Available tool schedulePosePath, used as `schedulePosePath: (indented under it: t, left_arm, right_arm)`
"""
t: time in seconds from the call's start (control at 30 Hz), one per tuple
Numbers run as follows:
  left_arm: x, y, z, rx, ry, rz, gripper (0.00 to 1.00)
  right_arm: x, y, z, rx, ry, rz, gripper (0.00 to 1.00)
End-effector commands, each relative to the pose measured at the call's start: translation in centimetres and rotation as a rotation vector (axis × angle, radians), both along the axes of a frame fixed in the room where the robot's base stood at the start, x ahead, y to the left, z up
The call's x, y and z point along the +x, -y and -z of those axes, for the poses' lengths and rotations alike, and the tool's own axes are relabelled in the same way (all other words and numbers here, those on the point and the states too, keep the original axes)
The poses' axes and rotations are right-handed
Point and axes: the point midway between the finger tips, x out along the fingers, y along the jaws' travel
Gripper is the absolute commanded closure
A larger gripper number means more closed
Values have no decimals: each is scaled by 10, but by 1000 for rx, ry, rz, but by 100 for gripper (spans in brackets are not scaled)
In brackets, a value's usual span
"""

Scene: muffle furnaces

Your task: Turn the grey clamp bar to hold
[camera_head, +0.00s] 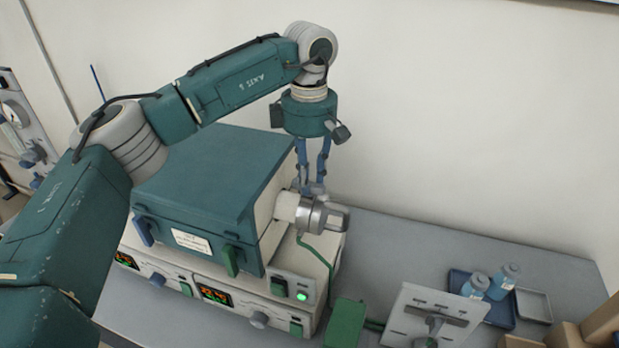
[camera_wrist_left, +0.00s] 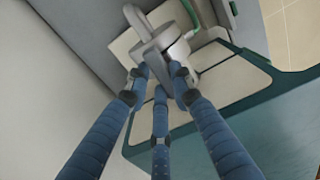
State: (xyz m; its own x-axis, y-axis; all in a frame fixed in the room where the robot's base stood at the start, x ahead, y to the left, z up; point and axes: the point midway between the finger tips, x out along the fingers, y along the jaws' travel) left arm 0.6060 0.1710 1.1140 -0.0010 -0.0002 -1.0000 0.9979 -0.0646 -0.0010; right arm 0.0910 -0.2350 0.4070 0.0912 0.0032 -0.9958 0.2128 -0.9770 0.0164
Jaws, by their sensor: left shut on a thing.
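The grey clamp bar (camera_wrist_left: 144,32) shows in the left wrist view, lying across a pale round fitting (camera_wrist_left: 178,48). In the head view the fitting, with its metal ring (camera_head: 312,214), sticks out from the right side of the green furnace (camera_head: 215,180). My left gripper (camera_head: 314,188) points down at the fitting from above and behind. In the left wrist view my left gripper (camera_wrist_left: 158,78) has its blue fingers closed around the near end of the bar. The exact contact is partly hidden by the fingertips. My right gripper is not in view.
Lit control panels (camera_head: 215,294) sit under the furnace. A white panel with a grey T-shaped handle (camera_head: 436,318) stands at the lower right, near a green box (camera_head: 345,322). A blue tray (camera_head: 497,317) holds blue bottles (camera_head: 505,277). Bare grey bench (camera_head: 400,245) lies between furnace and tray.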

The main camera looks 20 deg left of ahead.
Motion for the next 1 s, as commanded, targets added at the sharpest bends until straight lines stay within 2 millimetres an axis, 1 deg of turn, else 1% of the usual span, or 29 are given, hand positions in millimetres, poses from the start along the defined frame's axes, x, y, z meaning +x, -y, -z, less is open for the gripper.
schedulePosePath:
  t: [0.2,0.63,0.67,0.7,0.73,1.0]
  left_arm:
    - [1,0,-2,-1,5,-41,100]
    - [1,0,-2,-1,5,-49,100]
    - [1,0,-2,-1,5,-49,72]
    - [1,0,-2,-2,5,-49,64]
    - [1,0,-2,-1,5,-48,58]
    - [0,0,-1,0,2,-46,58]
  right_arm:
    - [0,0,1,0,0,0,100]
    - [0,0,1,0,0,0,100]
    - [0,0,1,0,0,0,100]
    - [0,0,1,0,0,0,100]
    - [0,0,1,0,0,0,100]
    - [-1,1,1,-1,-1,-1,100]
